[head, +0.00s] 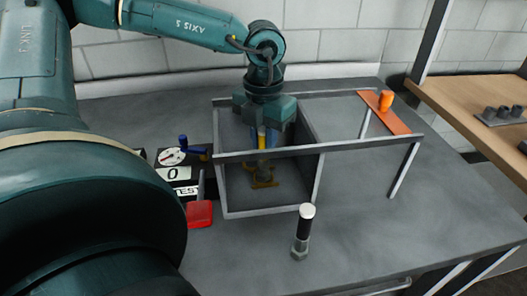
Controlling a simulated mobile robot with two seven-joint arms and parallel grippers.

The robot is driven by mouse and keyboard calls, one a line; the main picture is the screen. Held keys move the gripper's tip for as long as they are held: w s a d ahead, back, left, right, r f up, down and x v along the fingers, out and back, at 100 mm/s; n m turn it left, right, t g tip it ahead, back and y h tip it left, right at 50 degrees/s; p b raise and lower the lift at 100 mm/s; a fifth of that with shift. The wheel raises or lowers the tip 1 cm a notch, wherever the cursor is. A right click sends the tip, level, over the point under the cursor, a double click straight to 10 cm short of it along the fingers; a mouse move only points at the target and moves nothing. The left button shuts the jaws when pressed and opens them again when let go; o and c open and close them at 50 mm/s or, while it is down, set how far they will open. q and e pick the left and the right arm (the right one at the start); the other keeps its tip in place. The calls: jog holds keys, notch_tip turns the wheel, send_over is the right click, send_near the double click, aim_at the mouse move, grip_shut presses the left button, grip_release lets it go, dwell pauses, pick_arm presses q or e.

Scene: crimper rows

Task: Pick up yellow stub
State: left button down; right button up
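My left arm reaches in from the left, and my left gripper (265,130) points down into a grey open-framed box (237,199). A narrow yellow piece (261,137), likely the yellow stub, shows between or just in front of the fingers. Something blue is beside it. Below stands a yellow-orange fixture (264,179) on the box floor. The box's front top bar crosses in front of the fingertips, so I cannot tell whether they touch the yellow piece or are closed. My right gripper is not in view.
A black-and-white cylinder (304,232) stands upright in front of the box. Left of the box are a gauge panel (172,157), a blue-handled valve (190,145) and a red tray (199,214). An orange plate (384,115) bears an orange cylinder (386,100). The right tabletop is clear.

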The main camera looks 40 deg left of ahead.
pick_arm(q)
jog(key=shift+r, duration=0.1)
notch_tip(320, 180, up, 18)
dwell(0.7)
jog(key=shift+s, duration=0.1)
